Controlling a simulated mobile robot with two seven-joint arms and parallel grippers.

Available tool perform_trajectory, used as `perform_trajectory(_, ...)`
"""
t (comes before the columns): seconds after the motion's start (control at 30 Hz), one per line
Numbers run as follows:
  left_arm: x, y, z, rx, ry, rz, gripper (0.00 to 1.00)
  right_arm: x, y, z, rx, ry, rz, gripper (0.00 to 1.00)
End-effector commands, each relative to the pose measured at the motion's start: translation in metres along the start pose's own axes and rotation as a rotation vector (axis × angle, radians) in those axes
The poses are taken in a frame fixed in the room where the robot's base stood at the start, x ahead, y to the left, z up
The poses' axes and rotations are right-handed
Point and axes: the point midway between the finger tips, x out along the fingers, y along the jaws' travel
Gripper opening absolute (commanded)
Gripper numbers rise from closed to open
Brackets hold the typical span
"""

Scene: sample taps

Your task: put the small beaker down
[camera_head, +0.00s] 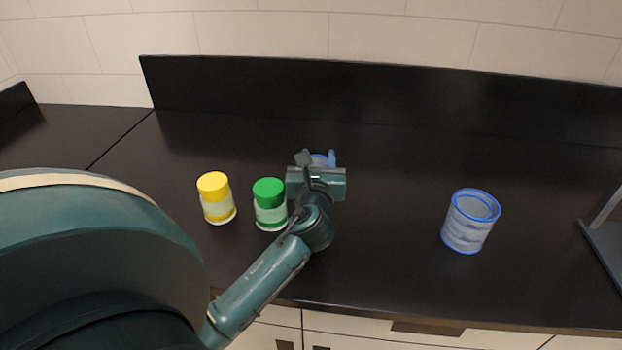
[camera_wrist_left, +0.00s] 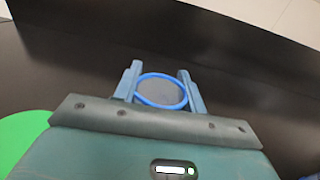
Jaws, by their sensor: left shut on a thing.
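The small beaker (camera_head: 321,159) has a blue rim and is mostly hidden behind my left gripper in the head view. My left gripper (camera_head: 320,160) is shut on it. In the left wrist view the beaker (camera_wrist_left: 161,91) sits between the two fingers, its round blue rim facing the camera. The black counter (camera_head: 380,200) lies beneath. I cannot tell whether the beaker's base touches the counter. My right gripper is not in view.
A yellow-capped jar (camera_head: 216,197) and a green-capped jar (camera_head: 269,204) stand left of my gripper, the green one close to it. A larger blue-rimmed beaker (camera_head: 469,221) stands at the right. A grey object (camera_head: 607,240) is at the right edge. The counter between gripper and larger beaker is clear.

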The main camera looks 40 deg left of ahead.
Motion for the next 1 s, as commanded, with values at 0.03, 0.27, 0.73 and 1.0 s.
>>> perform_trajectory(0.03, 0.0, 0.0, -0.009, 0.001, 0.001, 0.0, 0.16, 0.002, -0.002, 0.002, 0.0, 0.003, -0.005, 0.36)
perform_trajectory(0.27, 0.0, 0.0, -0.028, 0.0, 0.001, -0.001, 0.16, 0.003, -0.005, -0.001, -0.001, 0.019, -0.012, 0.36)
perform_trajectory(0.73, 0.0, 0.0, -0.053, -0.001, -0.002, -0.002, 0.16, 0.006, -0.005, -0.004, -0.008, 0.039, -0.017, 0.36)
perform_trajectory(1.0, 0.0, 0.0, -0.055, 0.0, -0.002, -0.002, 0.55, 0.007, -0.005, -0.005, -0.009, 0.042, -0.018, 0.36)
